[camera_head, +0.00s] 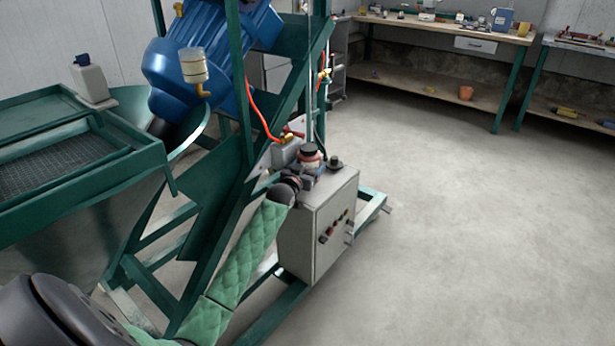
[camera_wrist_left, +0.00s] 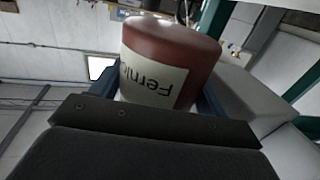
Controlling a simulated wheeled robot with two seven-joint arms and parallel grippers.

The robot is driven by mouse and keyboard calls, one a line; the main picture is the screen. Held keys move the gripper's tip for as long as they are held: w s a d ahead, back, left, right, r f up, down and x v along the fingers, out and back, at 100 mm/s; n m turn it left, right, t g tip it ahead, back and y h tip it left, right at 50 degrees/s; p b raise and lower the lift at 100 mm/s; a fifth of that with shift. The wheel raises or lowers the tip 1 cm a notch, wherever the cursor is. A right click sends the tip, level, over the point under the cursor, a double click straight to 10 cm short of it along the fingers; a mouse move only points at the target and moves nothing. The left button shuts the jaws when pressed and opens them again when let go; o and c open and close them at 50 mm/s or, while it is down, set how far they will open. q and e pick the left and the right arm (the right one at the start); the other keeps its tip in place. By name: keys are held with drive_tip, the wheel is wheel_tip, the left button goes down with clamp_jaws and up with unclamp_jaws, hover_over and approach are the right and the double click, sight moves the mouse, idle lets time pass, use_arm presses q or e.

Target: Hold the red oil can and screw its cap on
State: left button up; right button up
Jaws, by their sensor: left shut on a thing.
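The red oil can (camera_head: 310,158) is small in the head view, above the grey control box. It looks roughly upright, with a dark top. In the left wrist view the can (camera_wrist_left: 178,42) is large, dark red with a cream label. My left gripper (camera_wrist_left: 155,98) is shut on the can, with a finger on each side of it. In the head view the gripper (camera_head: 306,172) is small and partly hidden by my arm. A small dark round piece (camera_head: 335,163) rests on the box just right of the can; I cannot tell whether it is the cap. My right gripper is not in view.
The grey control box (camera_head: 330,225) stands against a green machine frame (camera_head: 215,225). A blue motor (camera_head: 190,65) and red hose (camera_head: 259,115) are above. A white bottle (camera_head: 90,82) stands at left. Workbenches (camera_head: 450,27) line the back. The floor at right is clear.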

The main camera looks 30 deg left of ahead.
use_arm(q)
drive_tip(key=shift+a+f, duration=0.2)
drive_tip(key=shift+f, duration=1.75)
drive_tip(key=shift+f, duration=0.1)
drive_tip(key=o, duration=1.9)
drive_tip(key=s, duration=0.4)
drive_tip(key=s+d, duration=0.1)
drive_tip(key=s, duration=0.7)
drive_tip(key=shift+d, duration=0.25)
